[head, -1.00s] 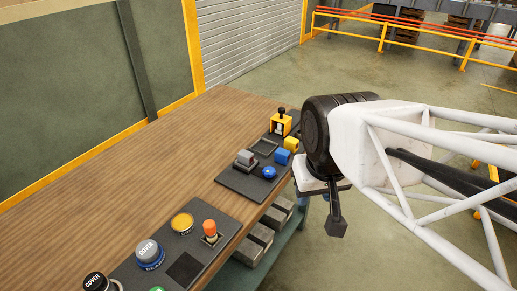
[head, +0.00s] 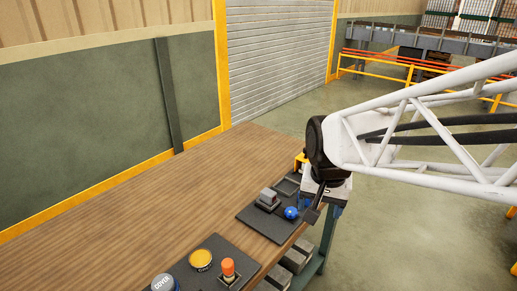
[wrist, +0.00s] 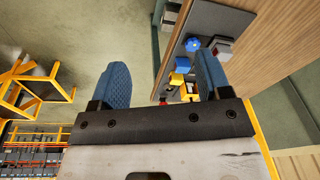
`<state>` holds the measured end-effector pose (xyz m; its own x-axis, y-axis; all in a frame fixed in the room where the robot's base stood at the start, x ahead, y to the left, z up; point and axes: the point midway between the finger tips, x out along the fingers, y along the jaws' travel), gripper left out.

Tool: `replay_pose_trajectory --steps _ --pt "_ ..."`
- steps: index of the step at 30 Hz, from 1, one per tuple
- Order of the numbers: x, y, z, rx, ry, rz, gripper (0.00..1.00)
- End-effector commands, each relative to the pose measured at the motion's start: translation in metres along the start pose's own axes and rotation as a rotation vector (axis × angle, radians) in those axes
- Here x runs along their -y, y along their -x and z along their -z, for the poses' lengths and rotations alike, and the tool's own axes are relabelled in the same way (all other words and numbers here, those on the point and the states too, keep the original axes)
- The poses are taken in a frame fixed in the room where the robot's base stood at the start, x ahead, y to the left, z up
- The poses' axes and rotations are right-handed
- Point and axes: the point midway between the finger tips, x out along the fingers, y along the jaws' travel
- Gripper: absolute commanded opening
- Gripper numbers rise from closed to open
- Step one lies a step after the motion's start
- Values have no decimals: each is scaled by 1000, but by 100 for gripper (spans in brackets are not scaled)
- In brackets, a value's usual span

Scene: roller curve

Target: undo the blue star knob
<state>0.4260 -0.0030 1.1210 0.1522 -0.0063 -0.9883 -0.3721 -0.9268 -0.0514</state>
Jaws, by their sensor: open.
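The blue star knob (head: 291,212) sits on a dark panel (head: 262,226) near the right edge of the wooden bench. It also shows in the wrist view (wrist: 192,44), beyond the fingers and nearer the right finger. My gripper (wrist: 162,62) is open, with two blue fingers apart and nothing between them. In the head view my gripper (head: 320,206) hangs just right of the knob, past the bench edge, apart from the knob as far as I can see. My wrist partly hides the panel's far end.
A grey block (head: 268,197) stands beside the knob. In the wrist view a blue block (wrist: 182,62) and a yellow block (wrist: 176,78) lie close by. A nearer panel holds a yellow button (head: 201,259) and an orange-topped switch (head: 229,270). The bench's left side is clear.

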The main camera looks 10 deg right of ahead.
Motion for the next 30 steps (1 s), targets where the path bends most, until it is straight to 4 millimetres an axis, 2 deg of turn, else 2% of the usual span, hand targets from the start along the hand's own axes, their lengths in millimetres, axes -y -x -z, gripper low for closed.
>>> replay_pose_trajectory --steps 14,30 --pt "33 -55 78 59 -295 -31 71" --pt "65 -138 151 110 -620 -84 71"
